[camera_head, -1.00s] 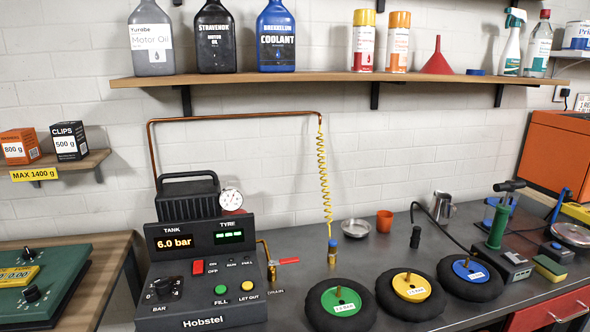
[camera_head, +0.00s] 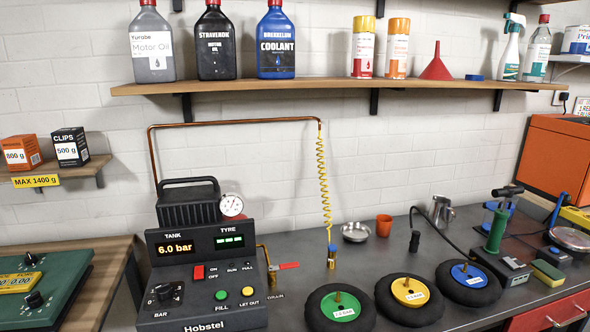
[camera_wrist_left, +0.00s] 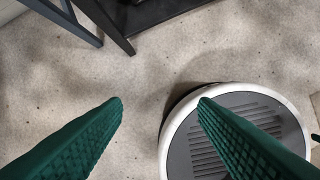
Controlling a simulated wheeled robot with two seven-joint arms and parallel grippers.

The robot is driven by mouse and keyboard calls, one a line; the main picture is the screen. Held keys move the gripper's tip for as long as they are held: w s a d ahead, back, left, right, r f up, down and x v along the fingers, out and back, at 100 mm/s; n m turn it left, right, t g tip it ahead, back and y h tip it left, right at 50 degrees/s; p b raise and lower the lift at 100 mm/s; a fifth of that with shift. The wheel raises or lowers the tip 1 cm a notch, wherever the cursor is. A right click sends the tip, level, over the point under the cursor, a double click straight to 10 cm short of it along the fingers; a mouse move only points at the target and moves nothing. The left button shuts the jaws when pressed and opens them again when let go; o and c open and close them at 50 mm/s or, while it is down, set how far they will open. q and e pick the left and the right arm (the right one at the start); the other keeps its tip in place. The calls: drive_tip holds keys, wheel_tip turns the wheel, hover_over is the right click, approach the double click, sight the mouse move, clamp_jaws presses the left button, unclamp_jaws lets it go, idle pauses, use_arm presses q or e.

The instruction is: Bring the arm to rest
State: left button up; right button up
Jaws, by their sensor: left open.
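My left gripper (camera_wrist_left: 160,102) shows in the left wrist view as two green ridged fingers, spread apart with nothing between them. It points down over a speckled grey floor (camera_wrist_left: 95,75), with part of my own round base (camera_wrist_left: 175,130) below and to the right. No arm or gripper of mine shows in the head view. The right gripper is in neither view.
The bench holds the Hobstel compressor panel (camera_head: 205,275), three small tyres with green (camera_head: 340,306), yellow (camera_head: 411,291) and blue (camera_head: 469,275) hubs, and a green pump (camera_head: 496,230). A shelf (camera_head: 340,87) with bottles hangs above. Dark table legs (camera_wrist_left: 110,25) stand near the left gripper.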

use_arm(q)
drive_tip(key=s+a+f+g+p, duration=0.1)
drive_tip(key=s+a+f+p, duration=0.1)
drive_tip(key=s+f, duration=1.5)
drive_tip(key=shift+s+a+f+g, duration=0.15)
drive_tip(key=shift+s+a+g, duration=0.2)
drive_tip(key=shift+a, duration=0.25)
